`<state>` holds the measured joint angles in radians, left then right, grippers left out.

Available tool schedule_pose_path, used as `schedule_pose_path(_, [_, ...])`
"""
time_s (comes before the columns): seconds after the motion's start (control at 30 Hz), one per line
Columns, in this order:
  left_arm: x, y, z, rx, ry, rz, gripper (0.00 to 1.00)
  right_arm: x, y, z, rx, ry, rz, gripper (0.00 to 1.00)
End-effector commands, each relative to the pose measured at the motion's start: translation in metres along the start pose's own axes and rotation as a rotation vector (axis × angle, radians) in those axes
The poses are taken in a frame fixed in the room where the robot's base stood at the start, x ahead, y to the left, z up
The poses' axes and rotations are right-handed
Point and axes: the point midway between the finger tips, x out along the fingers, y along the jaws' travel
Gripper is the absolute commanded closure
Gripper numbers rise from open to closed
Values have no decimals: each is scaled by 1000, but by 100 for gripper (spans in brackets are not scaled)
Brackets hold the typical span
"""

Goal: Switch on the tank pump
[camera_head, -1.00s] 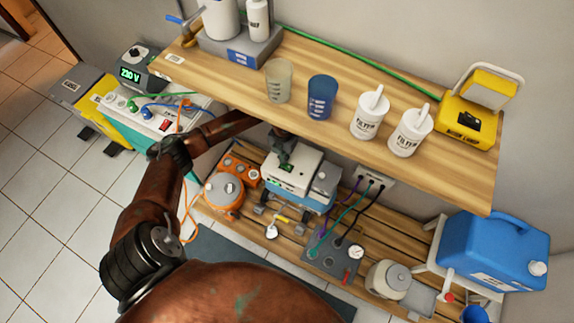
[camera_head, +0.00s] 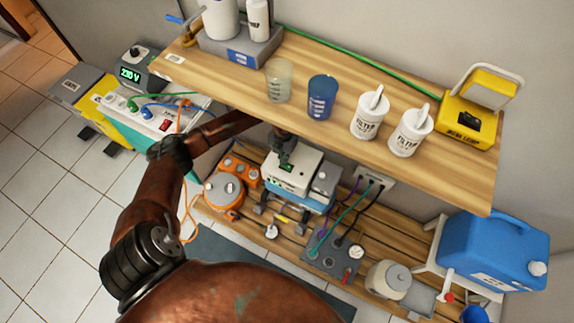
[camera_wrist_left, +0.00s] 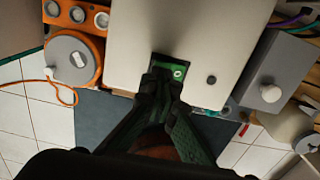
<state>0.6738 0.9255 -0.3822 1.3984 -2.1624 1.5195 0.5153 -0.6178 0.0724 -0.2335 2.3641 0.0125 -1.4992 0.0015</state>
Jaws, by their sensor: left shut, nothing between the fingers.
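A white box (camera_head: 308,166) on a blue base stands on the slatted lower shelf, below the wooden top. In the left wrist view the white box (camera_wrist_left: 205,35) has a small green switch (camera_wrist_left: 178,73) in a dark frame on its top and a small dark round knob beside it. My left gripper (camera_head: 284,162) reaches under the wooden top to the box. In the left wrist view its fingers (camera_wrist_left: 165,80) are shut and empty, with their tips at the switch's near edge and partly covering it. I cannot tell if they touch it. My right gripper is not in view.
An orange unit (camera_head: 224,190) with a grey lid stands left of the box. A grey gauge panel (camera_head: 330,258) with cables, a power strip (camera_head: 375,180) and a blue canister (camera_head: 490,250) are to the right. The wooden top (camera_head: 230,80) lies above my left forearm.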

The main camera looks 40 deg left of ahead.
Motion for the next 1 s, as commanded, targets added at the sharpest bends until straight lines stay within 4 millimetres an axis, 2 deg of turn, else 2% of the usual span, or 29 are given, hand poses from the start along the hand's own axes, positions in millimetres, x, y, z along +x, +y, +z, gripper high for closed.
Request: schedule_pose_path(1.0, [14,0,0,0,1,0,100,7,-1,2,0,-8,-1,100])
